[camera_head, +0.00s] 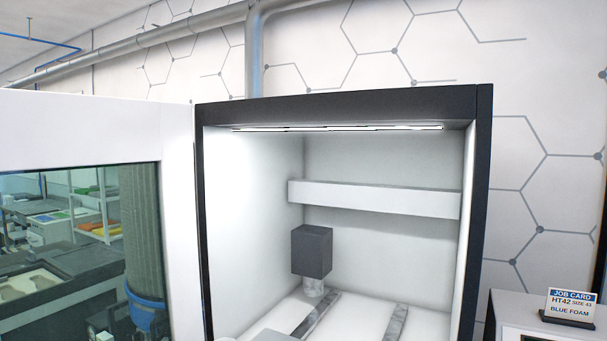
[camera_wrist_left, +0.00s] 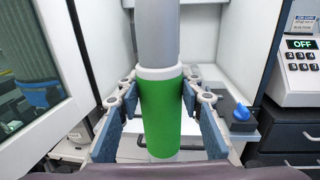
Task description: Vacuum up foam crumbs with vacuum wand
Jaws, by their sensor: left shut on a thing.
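The vacuum wand (camera_wrist_left: 160,50) is a grey tube with a white ring and a green sleeve, in the middle of the left wrist view. My left gripper (camera_wrist_left: 162,122) is shut on the green sleeve, with its blue pads on either side. The wand's lower end is hidden. The open white cabinet (camera_head: 380,155) fills the middle of the head view; the wand and grippers do not show there. I can make out no foam crumbs in either view. My right gripper is in neither view.
The cabinet's glazed door (camera_head: 175,130) stands open at left. A dark block (camera_head: 312,250) on a short post and metal rails (camera_head: 396,322) are inside. A ribbed grey hose (camera_head: 142,225) shows through the glass. A keypad box (camera_wrist_left: 298,72) reading OFF stands at right.

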